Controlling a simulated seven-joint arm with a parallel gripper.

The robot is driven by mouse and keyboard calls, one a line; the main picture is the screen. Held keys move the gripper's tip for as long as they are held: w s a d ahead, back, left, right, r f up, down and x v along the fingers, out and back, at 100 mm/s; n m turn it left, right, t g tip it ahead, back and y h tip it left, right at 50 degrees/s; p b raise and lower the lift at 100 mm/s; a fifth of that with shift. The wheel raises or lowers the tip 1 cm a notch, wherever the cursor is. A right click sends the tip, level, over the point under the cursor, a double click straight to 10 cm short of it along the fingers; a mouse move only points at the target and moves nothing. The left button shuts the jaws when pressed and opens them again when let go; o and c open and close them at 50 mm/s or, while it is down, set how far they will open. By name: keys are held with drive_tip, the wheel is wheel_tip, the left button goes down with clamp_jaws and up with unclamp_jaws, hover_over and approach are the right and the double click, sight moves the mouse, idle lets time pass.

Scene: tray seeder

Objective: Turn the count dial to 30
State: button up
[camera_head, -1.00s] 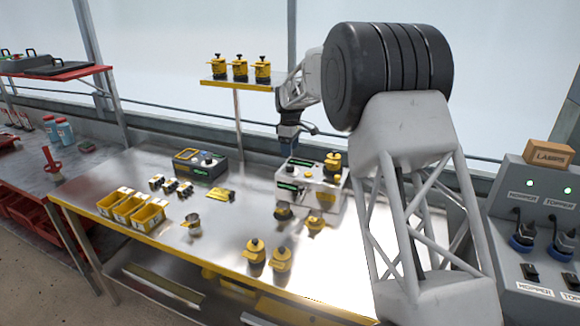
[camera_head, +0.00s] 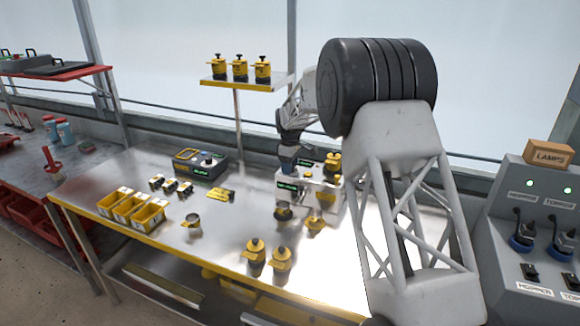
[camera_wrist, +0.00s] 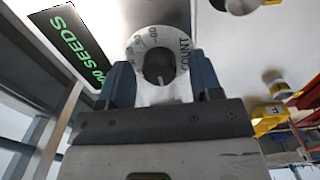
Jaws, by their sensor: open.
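The count dial (camera_wrist: 157,60) is a pale round dial with a dark centre knob. The word COUNT and numbers around 50 and 60 show on it. A display with green letters (camera_wrist: 80,45) beside it ends in "00 SEEDS"; its first part is cut off. My gripper (camera_wrist: 160,78) is open, with one blue finger on each side of the dial; I cannot tell whether they touch it. In the head view my gripper (camera_head: 288,162) is low over the left part of the pale seeder box (camera_head: 325,200) and hides the dial.
Yellow-topped jars (camera_head: 268,258) stand in front of the seeder. A shelf with several jars (camera_head: 240,70) is behind.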

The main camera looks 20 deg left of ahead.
drive_tip(key=shift+f, duration=0.1)
drive_tip(key=c, duration=0.9)
drive_tip(key=shift+m, duration=0.4)
drive_tip(key=m, duration=0.7)
drive_tip(key=shift+m, duration=0.4)
drive_tip(key=m, duration=0.4)
drive_tip(key=shift+m, duration=0.3)
drive_tip(key=m, duration=0.4)
drive_tip(key=shift+m, duration=0.3)
